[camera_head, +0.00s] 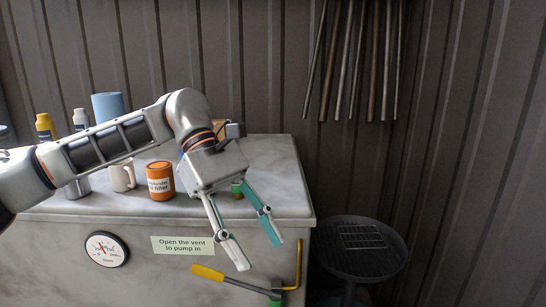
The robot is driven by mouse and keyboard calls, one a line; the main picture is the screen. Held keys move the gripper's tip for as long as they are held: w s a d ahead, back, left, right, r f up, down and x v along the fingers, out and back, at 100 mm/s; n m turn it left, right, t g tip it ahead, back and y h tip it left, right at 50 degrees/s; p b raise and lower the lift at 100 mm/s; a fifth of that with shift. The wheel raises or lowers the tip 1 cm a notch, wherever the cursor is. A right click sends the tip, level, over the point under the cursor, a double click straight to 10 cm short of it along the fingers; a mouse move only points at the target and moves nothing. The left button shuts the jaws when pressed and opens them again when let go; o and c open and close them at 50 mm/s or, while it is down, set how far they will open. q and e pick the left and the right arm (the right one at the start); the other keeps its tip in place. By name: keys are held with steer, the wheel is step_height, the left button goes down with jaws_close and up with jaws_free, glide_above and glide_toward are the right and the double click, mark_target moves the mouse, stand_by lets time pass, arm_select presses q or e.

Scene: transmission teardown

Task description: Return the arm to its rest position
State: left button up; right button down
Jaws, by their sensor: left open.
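My left arm comes in from the left and reaches across the light stone-topped counter (285,180). My left gripper (258,257) points down in front of the counter's front edge. Its two fingers are apart with nothing between them. Just below the fingertips, a lever with a yellow handle (207,273) is mounted on the counter's front, and I cannot tell whether they touch. My right arm and gripper are out of view.
An orange filter can (160,182), a pale mug (121,178) and several bottles stand on the counter behind my arm. A dark round stand (357,264) is right.

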arm_select(q)
steer(key=s+d+f+n+g+h, duration=0.2)
steer(key=s+d+n+h, duration=0.1)
steer(key=d+n+h, duration=0.8)
steer(key=w+a+f+n+t+h, duration=0.1)
steer(key=w+f+n+t+h, duration=0.45)
steer(key=n+t, duration=0.6)
steer(key=w+a+f+n+t+y, duration=0.3)
steer(key=a+f+n+t+y, duration=0.4)
steer(key=n, duration=0.5)
steer(key=w+a+f+n+t+y, duration=0.4)
steer(key=f+n+t, duration=0.3)
steer(key=f+n, duration=0.35)
steer(key=s+a+f+n+g+y, duration=0.3)
steer(key=s+a+f+n+y, duration=0.2)
steer(key=f, duration=0.9)
steer(key=s+a+f+n+g+y, duration=0.4)
steer(key=s+a+f+n, duration=0.4)
steer(key=s+a+f, duration=0.5)
steer(key=s+f+y, duration=0.1)
steer(key=s, duration=0.2)
steer(key=shift+s+a+f+n, duration=0.2)
steer(key=shift+f+n, duration=0.1)
steer(key=shift+n, duration=0.1)
